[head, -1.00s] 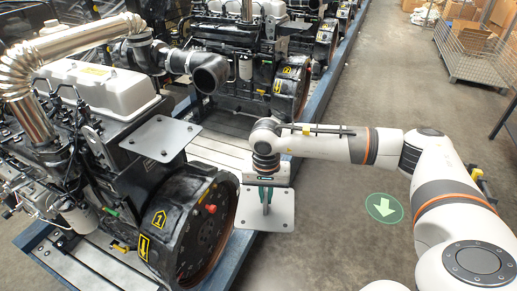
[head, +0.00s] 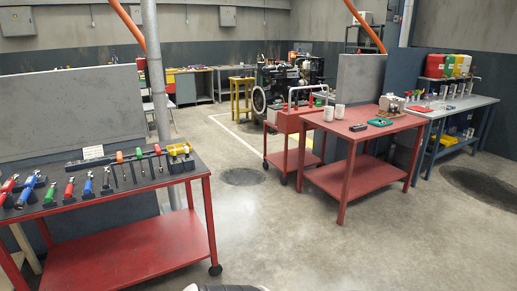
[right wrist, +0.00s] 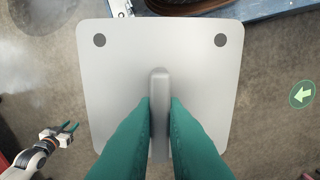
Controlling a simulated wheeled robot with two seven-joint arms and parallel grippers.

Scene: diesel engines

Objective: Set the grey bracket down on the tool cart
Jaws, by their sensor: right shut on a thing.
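The grey bracket (right wrist: 200,75) fills the middle of the right wrist view, a flat plate with rounded corners, two dark holes and a raised rib. My right gripper (right wrist: 159,106) is shut on that rib with its teal fingers. In the head view, a red cart with hand tools (head: 125,245) stands at the left, and a small red trolley with a handle (head: 294,160) stands farther back. I cannot tell which is the tool cart. Neither gripper shows there.
A red table (head: 395,133) with white mugs and small items stands right of centre. A blue workbench (head: 455,107) is at the far right. An engine (head: 290,78) stands at the back. The grey floor (head: 300,235) in front is clear.

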